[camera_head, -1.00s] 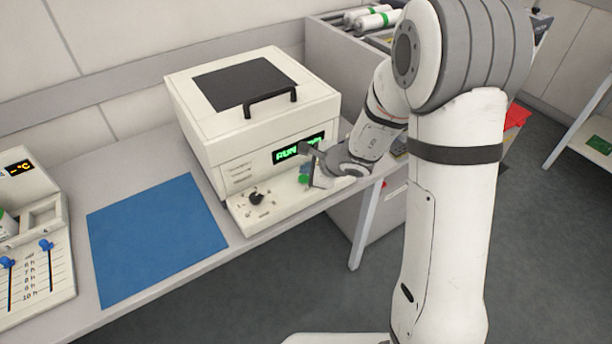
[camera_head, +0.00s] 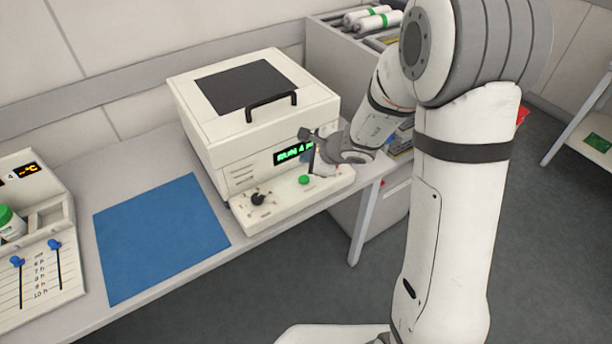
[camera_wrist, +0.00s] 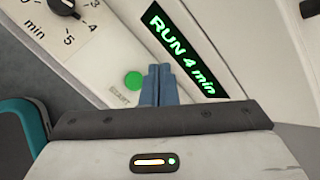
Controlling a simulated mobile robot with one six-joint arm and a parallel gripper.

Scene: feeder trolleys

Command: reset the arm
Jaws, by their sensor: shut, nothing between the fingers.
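My gripper (camera_head: 307,140) is at the front right of a white machine (camera_head: 220,150) with a dark lid window and a black handle. In the wrist view my gripper (camera_wrist: 160,72) shows its two fingers together with nothing between them. The fingers are beside the green START button (camera_wrist: 134,81) and the display (camera_wrist: 183,52), which reads "RUN 4 min". In the head view the green button (camera_head: 304,180) lies below my gripper, apart from it. My wrist covers part of the display's right end.
A blue mat (camera_head: 160,235) lies on the bench left of the machine. A panel with blue sliders (camera_head: 38,255) and a green-capped jar (camera_head: 10,222) is at the far left. A grey bin with white-and-green cylinders (camera_head: 375,20) stands behind the arm. The machine's dial (camera_wrist: 62,5) is near.

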